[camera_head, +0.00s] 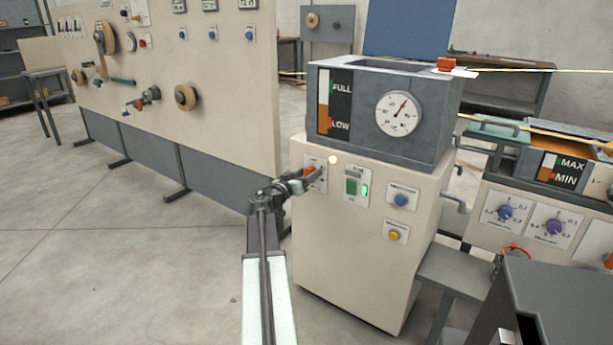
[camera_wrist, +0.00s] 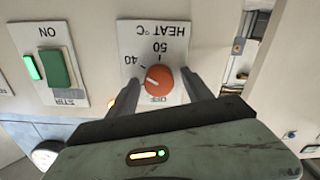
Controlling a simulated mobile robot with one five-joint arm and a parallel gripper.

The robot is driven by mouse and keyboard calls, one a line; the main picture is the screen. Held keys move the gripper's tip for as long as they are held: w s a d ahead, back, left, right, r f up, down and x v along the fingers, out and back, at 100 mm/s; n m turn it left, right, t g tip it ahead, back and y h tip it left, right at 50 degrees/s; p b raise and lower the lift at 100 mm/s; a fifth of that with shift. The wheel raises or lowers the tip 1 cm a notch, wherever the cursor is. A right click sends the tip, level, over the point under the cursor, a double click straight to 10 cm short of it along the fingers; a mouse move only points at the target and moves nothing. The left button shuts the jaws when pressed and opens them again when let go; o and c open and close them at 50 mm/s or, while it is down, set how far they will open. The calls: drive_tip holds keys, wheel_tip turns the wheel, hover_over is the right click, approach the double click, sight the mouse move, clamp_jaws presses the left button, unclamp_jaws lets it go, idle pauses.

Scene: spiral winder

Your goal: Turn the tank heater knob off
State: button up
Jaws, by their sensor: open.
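The tank heater knob (camera_wrist: 158,79) is a round orange knob on a white plate (camera_wrist: 165,30) marked HEAT °C, 40, 50 and OFF. The wrist view shows the lettering upside down. The knob's pale pointer mark lies on its left side, roughly between 40 and OFF. In the head view the knob (camera_head: 309,171) is at the upper left of the cream cabinet front, partly covered by my gripper (camera_head: 303,181). In the wrist view my gripper (camera_wrist: 163,82) is open, with one finger on each side of the knob. I cannot tell whether the fingers touch it.
The grey tank (camera_head: 440,110) with a dial stands on the cabinet. A tall panel (camera_head: 215,100) stands left. Floor in front is clear.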

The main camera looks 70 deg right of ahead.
clamp_jaws()
drive_tip(key=shift+a, duration=0.15)
